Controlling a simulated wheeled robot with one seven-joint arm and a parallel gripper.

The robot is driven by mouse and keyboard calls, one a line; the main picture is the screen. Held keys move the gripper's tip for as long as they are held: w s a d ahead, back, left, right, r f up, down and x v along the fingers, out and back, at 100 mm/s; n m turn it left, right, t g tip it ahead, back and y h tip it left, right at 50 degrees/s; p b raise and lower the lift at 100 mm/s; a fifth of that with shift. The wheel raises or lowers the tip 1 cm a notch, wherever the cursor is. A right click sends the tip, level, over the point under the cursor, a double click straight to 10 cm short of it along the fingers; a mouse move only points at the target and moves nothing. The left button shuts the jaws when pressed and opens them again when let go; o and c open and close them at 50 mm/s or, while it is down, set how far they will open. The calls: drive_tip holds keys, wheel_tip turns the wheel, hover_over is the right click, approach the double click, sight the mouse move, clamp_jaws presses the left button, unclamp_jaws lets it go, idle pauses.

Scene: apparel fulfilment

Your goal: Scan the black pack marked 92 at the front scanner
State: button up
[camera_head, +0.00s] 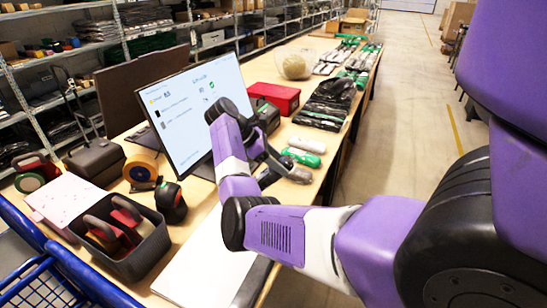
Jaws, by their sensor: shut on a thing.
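My gripper (278,165) is in the middle of the view, just right of the monitor, low over the table. It is shut on a dark thing (268,178), which looks like a black pack. My own arm and wrist hide most of it, and no number can be read. A black and red scanner (171,201) stands on the table left of the gripper, in front of the monitor. The gripper and the dark thing are apart from it.
A monitor (193,100) stands behind the scanner. A grey bin (125,252) with tape dispensers is at front left. A white board (215,262) lies bare in front. Green and white packs (302,157) and black packs (330,103) lie along the right edge near a red box (274,97).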

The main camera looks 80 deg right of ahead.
drive_tip(key=s+r+p, duration=0.5)
drive_tip(key=s+p, duration=0.1)
drive_tip(key=p, duration=0.4)
drive_tip(key=shift+s+d+r, duration=0.25)
drive_tip(key=shift+s+d, duration=0.1)
drive_tip(key=shift+s, duration=0.05)
idle(0.5)
